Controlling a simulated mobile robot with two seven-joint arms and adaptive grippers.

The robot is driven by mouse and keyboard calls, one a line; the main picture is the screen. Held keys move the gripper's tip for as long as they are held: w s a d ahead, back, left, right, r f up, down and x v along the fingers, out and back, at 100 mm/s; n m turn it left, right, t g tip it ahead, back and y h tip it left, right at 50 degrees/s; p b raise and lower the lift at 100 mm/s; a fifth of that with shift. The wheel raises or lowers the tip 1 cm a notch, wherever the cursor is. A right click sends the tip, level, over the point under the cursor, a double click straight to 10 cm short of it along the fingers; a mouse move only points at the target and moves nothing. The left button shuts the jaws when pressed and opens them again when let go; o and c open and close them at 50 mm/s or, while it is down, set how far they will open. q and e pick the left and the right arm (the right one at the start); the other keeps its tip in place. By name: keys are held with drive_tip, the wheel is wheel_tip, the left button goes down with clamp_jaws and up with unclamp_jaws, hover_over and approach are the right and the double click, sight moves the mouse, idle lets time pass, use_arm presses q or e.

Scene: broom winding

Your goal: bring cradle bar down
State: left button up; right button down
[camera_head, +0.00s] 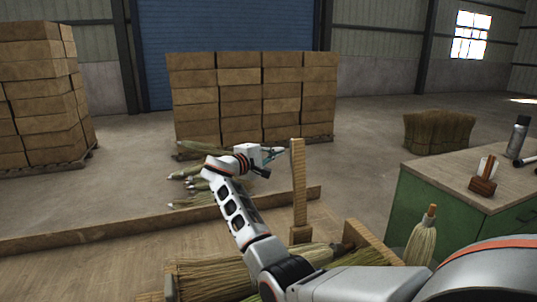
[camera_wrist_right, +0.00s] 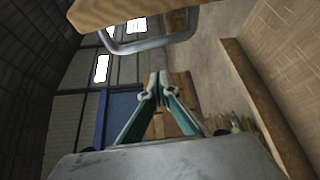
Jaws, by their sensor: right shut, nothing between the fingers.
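The cradle bar (camera_head: 298,190) is a tall wooden bar. It stands upright on a wooden block in the middle of the head view. In the right wrist view a wooden bar (camera_wrist_right: 130,10), which looks like the same one, crosses the top edge with a grey metal loop handle (camera_wrist_right: 150,42) on it. My right gripper (camera_head: 283,151) is beside the bar's upper part, to its left in the head view. Its teal fingers (camera_wrist_right: 158,80) are closed and empty, apart from the handle in the wrist view. My left gripper is not in view.
Straw broom bundles (camera_head: 215,278) lie on the wooden bench (camera_head: 110,270) below my arm. More brooms (camera_head: 195,190) lie beyond its raised edge. A green cabinet (camera_head: 425,210) with a can (camera_head: 517,136) and brush stands at right. Stacked wooden boxes (camera_head: 240,98) stand behind.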

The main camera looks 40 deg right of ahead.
drive_tip(key=s, duration=0.1)
drive_tip(key=s+p, duration=0.1)
drive_tip(key=s, duration=0.2)
drive_tip(key=shift+a+r, duration=0.3)
idle(0.3)
drive_tip(key=shift+d, duration=0.1)
